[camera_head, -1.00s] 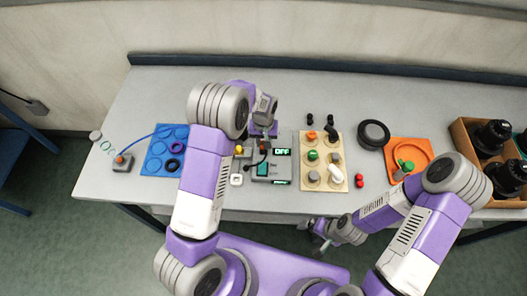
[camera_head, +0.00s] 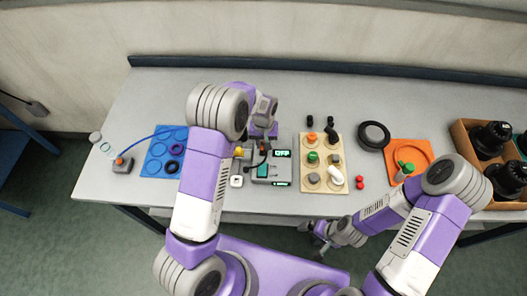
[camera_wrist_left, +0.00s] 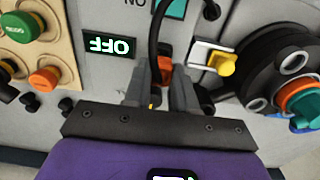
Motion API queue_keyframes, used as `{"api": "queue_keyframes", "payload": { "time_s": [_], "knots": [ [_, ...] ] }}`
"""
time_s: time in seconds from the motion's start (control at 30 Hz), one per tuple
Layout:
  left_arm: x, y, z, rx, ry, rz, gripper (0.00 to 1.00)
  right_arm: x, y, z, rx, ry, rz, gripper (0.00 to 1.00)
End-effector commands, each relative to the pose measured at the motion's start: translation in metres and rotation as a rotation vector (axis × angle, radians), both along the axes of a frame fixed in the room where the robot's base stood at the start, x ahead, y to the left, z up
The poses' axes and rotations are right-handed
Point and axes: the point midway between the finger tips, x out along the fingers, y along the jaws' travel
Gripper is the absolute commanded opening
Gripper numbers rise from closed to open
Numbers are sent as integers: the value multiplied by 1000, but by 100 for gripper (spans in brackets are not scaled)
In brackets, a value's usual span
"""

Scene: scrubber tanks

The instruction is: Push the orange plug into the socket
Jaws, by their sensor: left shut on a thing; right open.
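In the left wrist view, an orange plug (camera_wrist_left: 166,66) sits between the two grey fingers of my left gripper (camera_wrist_left: 164,80), which is shut on it. A black cable (camera_wrist_left: 156,28) runs up in the picture from beside the plug. In the head view, my left gripper (camera_head: 262,132) is over the back left of the grey unit with green displays (camera_head: 270,170); the plug is hidden by the arm there. I cannot tell a socket opening. My right gripper (camera_head: 318,232) is open and empty, in front of the table's edge.
A beige board (camera_head: 334,186) with buttons and knobs stands right of the unit. The blue mat (camera_head: 158,165) lies left, the orange tray (camera_head: 425,150) right.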

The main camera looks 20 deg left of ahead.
Motion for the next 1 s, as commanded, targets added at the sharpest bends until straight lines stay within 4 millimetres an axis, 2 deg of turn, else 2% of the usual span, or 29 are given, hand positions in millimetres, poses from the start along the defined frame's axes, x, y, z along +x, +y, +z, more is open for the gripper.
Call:
{"api": "queue_keyframes", "payload": {
  "time_s": [0.87, 0.9, 1.0],
  "knots": [
    [0, 0, -22, 0, 1, 0, 0, 0, 0, -16, 0, 0, 0, 100],
    [0, 0, -21, 0, 1, 0, 31, 0, 0, -15, 0, 0, 0, 100],
    [0, 0, -20, 0, 1, 0, 47, 0, 0, -15, 0, 0, 0, 100]
  ]
}}
